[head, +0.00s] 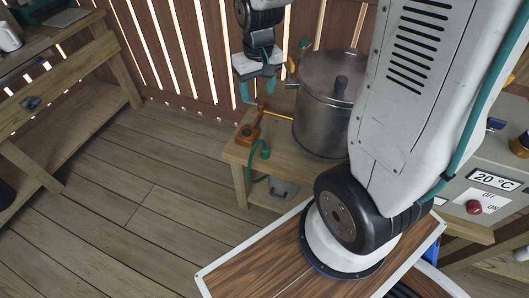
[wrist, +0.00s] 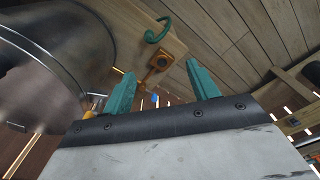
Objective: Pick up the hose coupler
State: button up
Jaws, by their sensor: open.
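A small orange-brown piece with a raised stem (head: 249,131), which looks like the hose coupler, sits on the left end of the wooden bench. It also shows in the wrist view (wrist: 159,61), between and beyond the fingertips. A curved green hose (head: 256,153) lies beside it and hangs over the bench edge; I cannot tell whether the two are joined. My gripper (head: 258,92) points down above the bench end, above the orange-brown piece and apart from it. Its teal fingers are spread with nothing between them, as the wrist view (wrist: 160,72) also shows.
A large lidded metal pot (head: 322,122) stands on the bench (head: 237,157) just right of my gripper; it fills the left of the wrist view. A thin yellow rod (head: 277,114) lies between piece and pot. A control box (head: 490,185) stands at the right. Floor at left is clear.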

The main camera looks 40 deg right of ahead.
send_over(265, 149)
jog(key=a, duration=0.2)
notch_tip(265, 149, down, 13)
jog(key=shift+m+g, duration=0.3)
jog(key=shift+m, duration=0.3)
jog(key=f, duration=0.6)
jog(key=d+f, duration=0.1)
jog(key=f, duration=0.4)
jog(key=d+f, duration=0.1)
jog(key=f, duration=0.5)
jog(key=shift+d+f, duration=0.1)
jog(key=shift+f, duration=0.25)
notch_tip(265, 149, down, 5)
jog(key=shift+w+f, duration=0.1)
jog(key=c, duration=1.1)
